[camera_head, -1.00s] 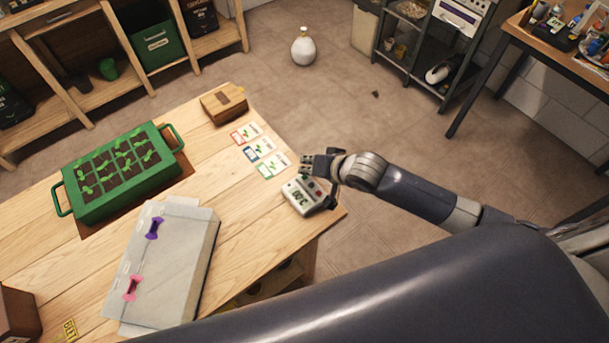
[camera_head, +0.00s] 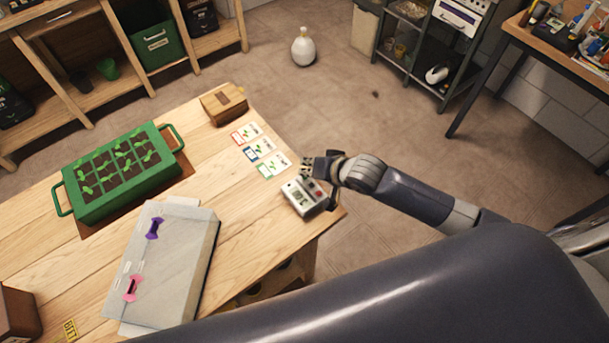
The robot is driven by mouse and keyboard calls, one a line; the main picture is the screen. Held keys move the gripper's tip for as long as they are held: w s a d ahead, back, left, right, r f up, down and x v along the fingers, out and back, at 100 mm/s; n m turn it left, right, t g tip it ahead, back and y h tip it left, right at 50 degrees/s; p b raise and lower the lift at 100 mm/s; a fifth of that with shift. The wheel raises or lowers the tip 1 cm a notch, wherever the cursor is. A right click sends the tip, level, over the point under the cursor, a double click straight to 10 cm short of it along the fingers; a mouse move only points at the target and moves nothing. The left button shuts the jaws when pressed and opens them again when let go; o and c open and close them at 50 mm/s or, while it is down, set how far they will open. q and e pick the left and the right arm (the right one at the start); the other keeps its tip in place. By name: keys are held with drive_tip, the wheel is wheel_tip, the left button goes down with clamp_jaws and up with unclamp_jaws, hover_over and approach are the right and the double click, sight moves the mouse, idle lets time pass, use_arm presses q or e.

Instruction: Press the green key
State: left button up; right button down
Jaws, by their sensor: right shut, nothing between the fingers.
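A small pale box with a dark display and keys (camera_head: 297,201) sits near the right corner of the wooden table. A red key (camera_head: 319,194) shows on its right side. The green key cannot be made out clearly; the fingers cover the back part of the box's top. My right gripper (camera_head: 307,175) reaches in from the right and is shut with nothing in it. Its fingertips are at the back edge of the box's top; whether they touch a key cannot be told. My left gripper is not in view.
Several seed cards (camera_head: 262,155) lie just behind the box. A green seedling tray (camera_head: 100,205) stands at the left of the table. A grey case (camera_head: 180,270) with purple and pink clips lies in front. A small wooden box (camera_head: 222,104) stands at the back.

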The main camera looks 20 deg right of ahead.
drive_tip(key=shift+f, duration=0.4)
idle(0.7)
drive_tip(key=shift+r+p, duration=0.8)
drive_tip(key=shift+p, duration=0.15)
wheel_tip(320, 180, up, 5)
drive_tip(key=p, duration=0.5)
idle(0.5)
